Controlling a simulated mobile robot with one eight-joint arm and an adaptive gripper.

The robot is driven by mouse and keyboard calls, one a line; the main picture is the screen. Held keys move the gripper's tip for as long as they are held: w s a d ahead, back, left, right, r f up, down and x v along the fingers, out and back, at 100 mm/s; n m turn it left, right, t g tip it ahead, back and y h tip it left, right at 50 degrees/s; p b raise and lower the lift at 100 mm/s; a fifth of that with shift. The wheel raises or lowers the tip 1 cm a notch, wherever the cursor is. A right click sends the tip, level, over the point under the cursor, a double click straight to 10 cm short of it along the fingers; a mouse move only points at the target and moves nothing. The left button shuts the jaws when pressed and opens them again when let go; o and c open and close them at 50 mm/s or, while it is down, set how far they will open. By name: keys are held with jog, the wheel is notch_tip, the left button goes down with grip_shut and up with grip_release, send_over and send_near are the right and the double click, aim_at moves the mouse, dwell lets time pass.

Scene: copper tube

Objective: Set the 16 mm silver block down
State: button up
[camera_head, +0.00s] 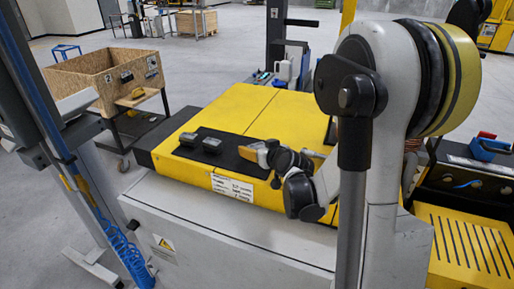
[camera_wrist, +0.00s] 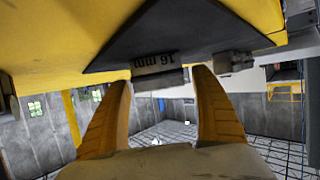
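The 16 mm silver block (camera_wrist: 158,80) shows in the wrist view between the tips of my two orange fingers, with its "16 mm" marking upside down. In the head view my gripper (camera_head: 258,153) is low over the right part of the black mat (camera_head: 230,155) on the yellow cabinet top. The block is not clear there.
A small silver piece (camera_wrist: 232,62) shows right of my fingers in the wrist view. The yellow top (camera_head: 240,105) behind the mat is clear. A wooden crate (camera_head: 105,80) stands at left.

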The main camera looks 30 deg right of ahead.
jog(key=shift+r, duration=0.25)
jog(key=p+v, duration=0.1)
jog(key=v, duration=1)
jog(key=shift+s+a+p, duration=0.1)
jog(key=shift+s+p, duration=0.2)
jog(key=shift+p, duration=0.05)
jog(key=s+a+r+n+g+y, duration=0.1)
jog(key=s+a+g+y, duration=0.3)
jog(key=a, duration=0.9)
jog(key=s+a+g+h, duration=0.2)
jog(key=s+a, duration=0.2)
jog(key=s, duration=0.8)
jog(key=shift+r, duration=0.35)
